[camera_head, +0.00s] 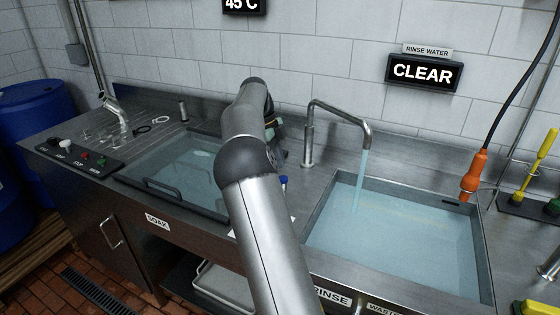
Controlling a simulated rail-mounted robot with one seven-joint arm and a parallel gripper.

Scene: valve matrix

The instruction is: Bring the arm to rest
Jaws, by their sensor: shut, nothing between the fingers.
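My arm rises from the bottom middle of the head view, over the counter between the two basins. Its silver link leads to a dark elbow, and beyond that the arm bends down again. My gripper is hidden behind my own arm, so its fingers do not show. I cannot see anything held by the arm.
A lidded soak tank (172,170) lies left of my arm. The rinse basin (400,240) is at right, with water running from a curved tap (340,112). An orange-handled hose (473,174) hangs at right. Blue drums (38,115) stand far left. A control panel (75,155) sits at the counter's left.

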